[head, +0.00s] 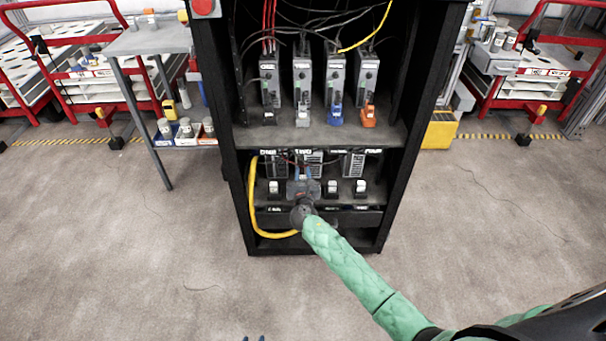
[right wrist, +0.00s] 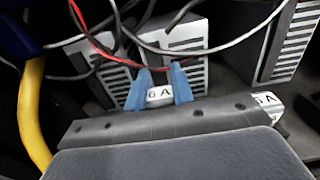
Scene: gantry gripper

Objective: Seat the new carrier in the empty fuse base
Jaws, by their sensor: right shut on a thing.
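My right gripper (head: 303,186) reaches into the lower bay of the black cabinet. Only the tips of my left gripper (head: 254,338) show at the bottom edge, apart and empty.
The black cabinet (head: 236,200) has side posts close around my right arm. A yellow cable (head: 253,205) loops down the bay's left side. Red and grey wires (right wrist: 100,55) hang before the grey units. Several modules (head: 302,80) stand on the upper shelf. The floor in front is clear.

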